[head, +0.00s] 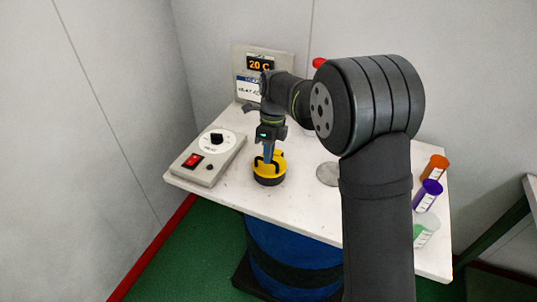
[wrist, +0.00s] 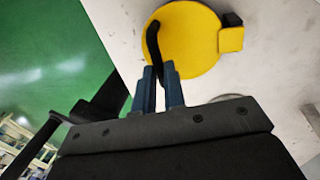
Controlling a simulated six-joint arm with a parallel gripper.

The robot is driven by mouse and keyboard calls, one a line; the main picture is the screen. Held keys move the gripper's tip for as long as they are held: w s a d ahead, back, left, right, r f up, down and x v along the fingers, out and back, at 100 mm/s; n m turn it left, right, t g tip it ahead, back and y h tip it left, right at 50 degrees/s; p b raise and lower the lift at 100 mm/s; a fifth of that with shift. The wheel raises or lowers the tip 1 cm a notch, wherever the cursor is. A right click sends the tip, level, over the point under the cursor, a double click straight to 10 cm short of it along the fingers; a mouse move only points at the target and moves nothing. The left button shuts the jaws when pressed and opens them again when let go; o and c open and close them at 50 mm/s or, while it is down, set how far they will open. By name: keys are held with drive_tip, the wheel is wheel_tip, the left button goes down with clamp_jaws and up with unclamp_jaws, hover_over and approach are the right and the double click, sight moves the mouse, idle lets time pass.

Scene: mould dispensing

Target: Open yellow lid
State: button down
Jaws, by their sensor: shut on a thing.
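The yellow lid (head: 269,168) sits flat on a round black base (head: 269,181) on the white table, left of the middle in the head view. In the wrist view the lid (wrist: 187,42) is a yellow disc with a tab at its right side and a black curved handle (wrist: 153,42). My gripper (head: 267,155) points down over the lid. In the wrist view its blue fingers (wrist: 159,78) are shut on the black handle.
A control box (head: 207,157) with a dial and red switch stands to the left. A display (head: 260,64) reading 20 C is behind. Orange (head: 437,165), purple (head: 428,195) and green (head: 425,229) containers line the right edge. A grey disc (head: 328,174) lies mid-table.

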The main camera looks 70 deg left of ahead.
drive_tip(key=shift+w+a+r, duration=0.75)
drive_tip(key=shift+w+r, duration=0.05)
drive_tip(key=shift+r, duration=0.15)
drive_tip(key=shift+w+a+r, duration=0.25)
drive_tip(key=shift+w+a, duration=0.3)
drive_tip(key=shift+w, duration=0.05)
drive_tip(key=shift+w+a+r, duration=0.25)
drive_tip(key=shift+w+a, duration=0.25)
drive_tip(key=shift+w, duration=0.05)
drive_tip(key=shift+w+a+r, duration=0.2)
drive_tip(key=shift+w+a, duration=0.65)
drive_tip(key=shift+w, duration=0.05)
drive_tip(key=w+a+f, duration=0.2)
drive_tip(key=w+a, duration=0.2)
drive_tip(key=shift+w+a, duration=0.35)
drive_tip(key=shift+a, duration=0.05)
drive_tip(key=shift+w+a, duration=0.1)
drive_tip(key=shift+w, duration=0.1)
drive_tip(key=c, duration=1.5)
unclamp_jaws()
drive_tip(key=shift+a+f, duration=0.1)
